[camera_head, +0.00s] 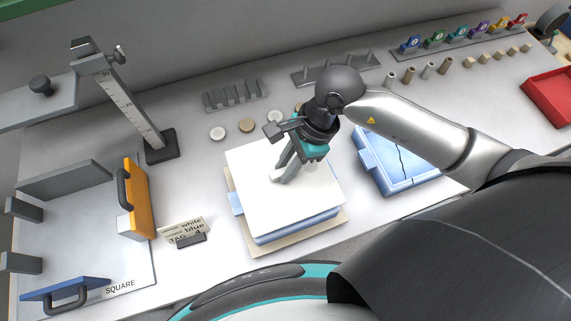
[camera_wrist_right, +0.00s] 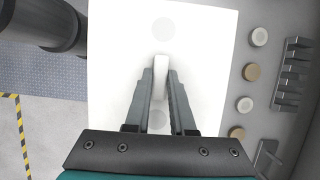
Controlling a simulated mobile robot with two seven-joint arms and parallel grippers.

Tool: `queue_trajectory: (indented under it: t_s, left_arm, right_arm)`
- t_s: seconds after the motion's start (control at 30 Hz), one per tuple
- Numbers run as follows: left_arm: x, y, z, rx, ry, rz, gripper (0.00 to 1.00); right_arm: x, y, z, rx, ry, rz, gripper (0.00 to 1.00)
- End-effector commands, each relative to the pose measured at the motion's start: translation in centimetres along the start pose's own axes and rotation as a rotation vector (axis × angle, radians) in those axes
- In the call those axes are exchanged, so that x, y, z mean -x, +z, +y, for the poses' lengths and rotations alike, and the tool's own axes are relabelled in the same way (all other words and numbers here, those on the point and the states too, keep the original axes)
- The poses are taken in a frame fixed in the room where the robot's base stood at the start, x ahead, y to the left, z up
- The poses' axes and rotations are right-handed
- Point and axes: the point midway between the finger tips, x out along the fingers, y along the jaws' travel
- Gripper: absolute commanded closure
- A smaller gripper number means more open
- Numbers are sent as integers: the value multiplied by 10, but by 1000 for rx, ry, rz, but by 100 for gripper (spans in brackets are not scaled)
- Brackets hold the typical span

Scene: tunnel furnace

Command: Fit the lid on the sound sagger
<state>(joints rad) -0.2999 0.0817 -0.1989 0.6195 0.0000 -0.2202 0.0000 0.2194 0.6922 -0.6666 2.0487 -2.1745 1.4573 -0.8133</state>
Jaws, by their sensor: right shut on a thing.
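A white square lid (camera_head: 250,165) with an upright white handle (camera_wrist_right: 161,64) lies flat over a light blue sagger (camera_head: 295,229). The sagger stands on a beige slab (camera_head: 255,248), and its inside is hidden by the lid. I cannot tell whether the lid touches the rim or hovers just above it. My right gripper (camera_head: 283,174) is shut on the lid's handle; in the right wrist view the fingers (camera_wrist_right: 161,85) sit on both sides of it. A second blue sagger (camera_head: 405,182) with a dark crack stands to the right, partly behind my arm. My left gripper is out of view.
A sign (camera_head: 185,230) reading white, blue and TAG 4 stands left of the sagger. An orange handled gauge (camera_head: 137,200), a blue handled one (camera_head: 65,290) and a height scale (camera_head: 125,100) are further left. Round discs (camera_head: 217,133) and racks (camera_head: 236,97) lie behind.

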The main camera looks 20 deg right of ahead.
Motion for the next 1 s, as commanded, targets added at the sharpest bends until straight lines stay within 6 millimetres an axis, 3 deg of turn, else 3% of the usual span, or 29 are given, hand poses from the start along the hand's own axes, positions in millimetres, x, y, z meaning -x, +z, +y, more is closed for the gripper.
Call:
queue_trajectory:
  t_s: [0.27,1.0]
  left_arm:
    - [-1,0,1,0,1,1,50]
    - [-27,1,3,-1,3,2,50]
  right_arm:
    - [0,1,0,2,-2,-4,100]
    - [-26,-9,0,2,-2,-4,100]
